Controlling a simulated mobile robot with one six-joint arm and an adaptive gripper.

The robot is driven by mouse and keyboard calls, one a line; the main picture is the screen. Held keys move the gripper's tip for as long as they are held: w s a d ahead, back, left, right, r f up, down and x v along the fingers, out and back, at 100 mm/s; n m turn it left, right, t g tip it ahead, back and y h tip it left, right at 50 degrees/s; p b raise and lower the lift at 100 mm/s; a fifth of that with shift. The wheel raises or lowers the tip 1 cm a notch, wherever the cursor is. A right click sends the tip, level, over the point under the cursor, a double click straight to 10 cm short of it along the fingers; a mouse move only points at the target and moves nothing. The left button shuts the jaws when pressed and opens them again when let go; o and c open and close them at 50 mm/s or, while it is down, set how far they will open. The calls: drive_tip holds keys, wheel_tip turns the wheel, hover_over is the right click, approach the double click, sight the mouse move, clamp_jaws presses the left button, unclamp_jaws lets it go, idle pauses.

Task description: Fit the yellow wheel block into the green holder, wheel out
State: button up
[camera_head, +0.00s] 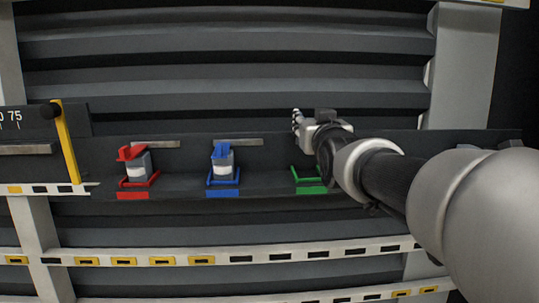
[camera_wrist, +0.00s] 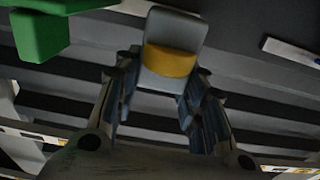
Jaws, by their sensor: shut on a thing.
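The yellow wheel block, a grey block with a yellow rounded band (camera_wrist: 171,62), is between the fingers of my gripper (camera_wrist: 160,88) in the wrist view. My gripper is shut on it, and the yellow side faces the wrist camera. In the head view my gripper (camera_head: 298,120) is above the green holder (camera_head: 311,188), close to the dark back panel; I cannot make out the block there. The holder looks empty, its right part hidden by my arm. A green piece (camera_wrist: 40,36), apparently part of the holder, shows at the wrist view's upper left, apart from the block.
To the left on the same shelf, a red holder (camera_head: 133,195) and a blue holder (camera_head: 223,193) each bear a grey-and-white block with a coloured top. A yellow upright bar (camera_head: 66,143) stands further left. Ribbed dark panels lie behind.

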drive_tip(key=shift+s+f, duration=0.25)
drive_tip(key=shift+f, duration=0.85)
wheel_tip(320, 180, down, 4)
drive_tip(key=shift+w+f, duration=0.1)
drive_tip(key=shift+w, duration=0.05)
drive_tip(key=shift+f, duration=0.25)
drive_tip(key=shift+f, duration=0.2)
drive_tip(key=o, duration=0.8)
drive_tip(key=shift+r, duration=0.15)
